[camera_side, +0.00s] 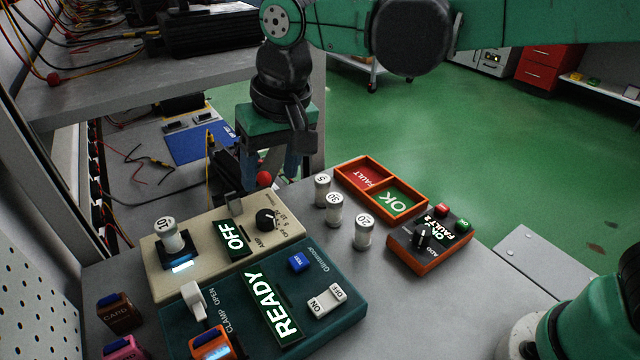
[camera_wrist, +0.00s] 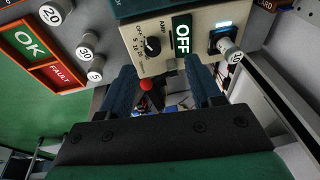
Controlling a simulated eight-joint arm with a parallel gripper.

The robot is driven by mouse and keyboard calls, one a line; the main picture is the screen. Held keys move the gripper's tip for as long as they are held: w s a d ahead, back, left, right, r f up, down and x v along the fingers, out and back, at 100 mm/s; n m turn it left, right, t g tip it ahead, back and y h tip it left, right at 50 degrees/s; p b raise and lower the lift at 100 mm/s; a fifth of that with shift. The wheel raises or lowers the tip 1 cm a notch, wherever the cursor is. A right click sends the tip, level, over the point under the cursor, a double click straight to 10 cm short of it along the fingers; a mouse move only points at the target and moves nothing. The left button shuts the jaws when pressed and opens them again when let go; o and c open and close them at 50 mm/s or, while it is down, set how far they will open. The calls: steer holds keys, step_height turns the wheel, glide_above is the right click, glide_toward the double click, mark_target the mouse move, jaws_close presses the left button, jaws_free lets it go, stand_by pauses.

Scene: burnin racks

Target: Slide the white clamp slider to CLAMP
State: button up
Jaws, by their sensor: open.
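The white clamp slider (camera_side: 194,299) stands on the teal panel (camera_side: 176,330) in the side view. It is at the end of its travel beside the OPEN lettering; the CLAMP lettering is nearer the front. My gripper (camera_side: 265,168) is open with nothing between its fingers. It hangs beyond the back edge of the beige box, well away from the slider. In the wrist view my gripper's two blue fingers (camera_wrist: 160,88) are apart, by the beige box (camera_wrist: 142,32). The slider does not show in the wrist view.
The teal panel bears a lit READY display (camera_side: 273,308), a white rocker switch (camera_side: 326,301), a blue button (camera_side: 298,261) and an orange module (camera_side: 212,346). The beige box has a white cylinder marked 10 (camera_side: 168,236). Several white cylinders stand by an orange tray (camera_side: 424,209).

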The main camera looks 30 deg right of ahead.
steer(key=g+h, duration=0.1)
steer(key=g, duration=0.1)
glide_above(190, 288)
step_height(190, 288, down, 6)
steer(key=shift+w+d+r, duration=0.1)
steer(key=shift+d+r, duration=0.05)
steer(key=shift+r, duration=0.1)
steer(key=shift+a+f, duration=0.2)
steer(key=shift+f, duration=2.75)
jaws_close()
